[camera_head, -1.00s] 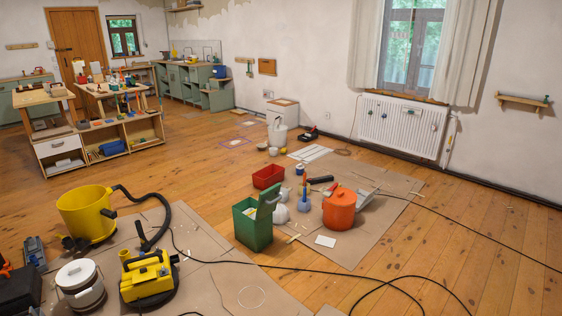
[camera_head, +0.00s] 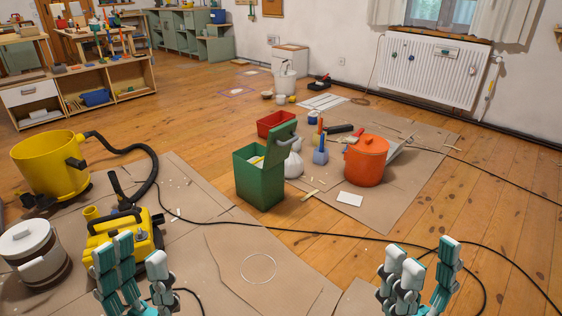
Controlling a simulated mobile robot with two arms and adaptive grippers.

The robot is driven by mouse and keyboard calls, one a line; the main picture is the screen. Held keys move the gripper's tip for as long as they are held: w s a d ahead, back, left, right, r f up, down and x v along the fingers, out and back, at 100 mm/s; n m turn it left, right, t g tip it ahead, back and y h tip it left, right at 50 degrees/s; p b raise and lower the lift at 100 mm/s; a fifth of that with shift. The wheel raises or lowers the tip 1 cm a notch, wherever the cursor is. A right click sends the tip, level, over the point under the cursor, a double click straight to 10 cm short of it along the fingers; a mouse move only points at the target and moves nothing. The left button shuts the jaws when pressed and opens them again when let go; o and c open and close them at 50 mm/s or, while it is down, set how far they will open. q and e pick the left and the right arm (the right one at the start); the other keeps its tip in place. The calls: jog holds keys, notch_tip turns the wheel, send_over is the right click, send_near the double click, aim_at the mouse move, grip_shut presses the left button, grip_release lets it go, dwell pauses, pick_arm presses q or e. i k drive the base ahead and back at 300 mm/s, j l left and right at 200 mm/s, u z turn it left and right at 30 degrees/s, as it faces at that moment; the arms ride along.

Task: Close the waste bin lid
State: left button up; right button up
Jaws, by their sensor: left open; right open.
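The waste bin (camera_head: 260,183) is a green box on the cardboard in the middle of the head view. Its green lid (camera_head: 281,138) stands raised at the right rear side, and pale and yellow contents show inside. My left gripper (camera_head: 140,262) is open and empty at the lower left, in front of the yellow vacuum part. My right gripper (camera_head: 422,268) is open and empty at the lower right. Both are well short of the bin and touch nothing that I can see.
A red box (camera_head: 275,121), a white bag (camera_head: 294,165), a blue bottle (camera_head: 320,156) and an orange pot (camera_head: 366,163) stand behind and right of the bin. A yellow tub (camera_head: 48,165) with a hose is left. A black cable (camera_head: 330,236) crosses the floor in front.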

aim_at(280, 139)
jog(key=i+l+z, duration=0.2)
jog(key=l+z, duration=0.15)
jog(key=i+l+z, duration=0.65)
jog(key=i+u, duration=0.35)
jog(key=i+l+u, duration=0.15)
jog(key=i+u, duration=0.25)
